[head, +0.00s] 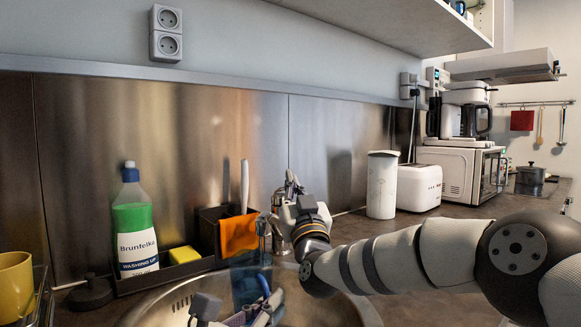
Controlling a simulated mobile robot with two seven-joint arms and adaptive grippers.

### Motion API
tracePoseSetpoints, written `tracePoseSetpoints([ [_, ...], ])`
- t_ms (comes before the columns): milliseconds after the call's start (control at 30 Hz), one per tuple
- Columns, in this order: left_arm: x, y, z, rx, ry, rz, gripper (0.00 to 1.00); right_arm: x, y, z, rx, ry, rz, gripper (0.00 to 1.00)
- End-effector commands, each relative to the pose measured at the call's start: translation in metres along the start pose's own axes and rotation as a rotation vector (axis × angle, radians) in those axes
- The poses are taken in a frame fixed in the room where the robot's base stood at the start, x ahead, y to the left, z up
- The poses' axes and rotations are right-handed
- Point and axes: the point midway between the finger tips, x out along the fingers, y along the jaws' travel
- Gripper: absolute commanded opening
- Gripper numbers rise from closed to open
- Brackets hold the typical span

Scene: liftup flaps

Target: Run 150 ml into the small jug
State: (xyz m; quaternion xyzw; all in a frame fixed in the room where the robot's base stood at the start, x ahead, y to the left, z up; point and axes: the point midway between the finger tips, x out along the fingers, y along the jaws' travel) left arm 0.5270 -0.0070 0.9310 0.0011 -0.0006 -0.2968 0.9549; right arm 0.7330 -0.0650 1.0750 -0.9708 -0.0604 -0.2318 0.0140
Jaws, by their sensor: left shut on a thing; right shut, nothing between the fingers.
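A bluish see-through vessel, seemingly the small jug (250,284), is over the metal sink (160,308). My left gripper (258,311) is at its lower part, shut on it at the bottom edge of the head view. My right gripper (292,187) is shut with nothing between its fingers. It is up beside the metal tap (276,232), just behind and above the jug, and its hand partly hides the tap. I cannot tell whether it touches the tap. Any water or level in the jug cannot be made out.
A green washing-up bottle (135,225), a yellow sponge (184,255) and a caddy with an orange cloth (239,234) stand behind the sink. A yellow mug (15,285) is at the left. A white canister (381,185), toaster (419,187) and microwave (463,172) stand right.

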Motion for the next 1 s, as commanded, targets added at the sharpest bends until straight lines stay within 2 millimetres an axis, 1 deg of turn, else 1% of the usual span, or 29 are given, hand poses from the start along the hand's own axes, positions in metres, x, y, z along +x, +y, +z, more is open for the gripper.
tracePoseSetpoints([
  [33, 0.000, 0.000, 0.001, 0.001, -0.002, 0.000, 0.00, -0.004, 0.000, 0.005, 0.000, -0.006, -0.001, 0.00],
  [100, 0.000, 0.000, 0.001, 0.001, -0.002, 0.000, 0.00, -0.007, 0.000, 0.007, 0.001, -0.008, 0.000, 0.00],
  [467, 0.000, 0.000, 0.001, 0.001, -0.002, 0.000, 0.00, -0.006, 0.000, 0.006, 0.000, -0.010, 0.001, 0.00],
  [567, 0.000, 0.000, 0.001, 0.001, -0.002, 0.000, 0.00, 0.002, 0.000, -0.007, 0.000, -0.005, 0.001, 0.00],
  [667, 0.000, 0.000, 0.001, 0.001, -0.002, 0.000, 0.00, 0.017, 0.000, -0.033, 0.000, 0.002, 0.001, 0.00],
  [700, 0.000, 0.000, 0.001, 0.001, -0.002, 0.000, 0.00, 0.006, 0.000, -0.027, 0.000, -0.009, -0.002, 0.00],
  [733, 0.000, 0.000, 0.001, 0.001, -0.002, 0.000, 0.00, -0.002, 0.000, -0.026, 0.000, -0.010, -0.002, 0.00],
  [900, 0.000, 0.000, 0.001, 0.001, -0.002, 0.000, 0.00, -0.045, 0.000, -0.023, 0.000, -0.008, 0.000, 0.00],
  [1000, 0.000, 0.000, 0.001, 0.001, -0.002, 0.000, 0.00, -0.066, 0.001, -0.021, 0.000, -0.006, 0.001, 0.00],
])
